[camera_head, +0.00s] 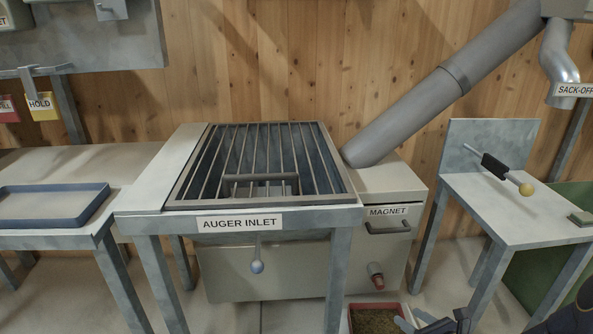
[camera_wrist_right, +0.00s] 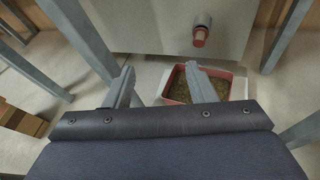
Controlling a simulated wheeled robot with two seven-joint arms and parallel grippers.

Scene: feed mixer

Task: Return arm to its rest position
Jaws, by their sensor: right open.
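My right gripper (camera_head: 428,323) is at the bottom edge of the head view, right of a red tray. In the right wrist view my right gripper (camera_wrist_right: 158,84) has its two fingers spread apart with nothing between them. The red tray (camera_wrist_right: 239,90) of brown-green grain lies on the floor beyond the fingers, and one finger overlaps it in the picture. My left gripper is in neither view.
The auger inlet (camera_head: 257,212) with its grate stands in the middle. The magnet drawer (camera_head: 390,226) and a red-capped spout (camera_head: 376,276) are to its right. A side table (camera_head: 525,212) with a lever stands at right, and a blue tray (camera_head: 50,220) at left. Cardboard boxes (camera_wrist_right: 22,120) lie at left.

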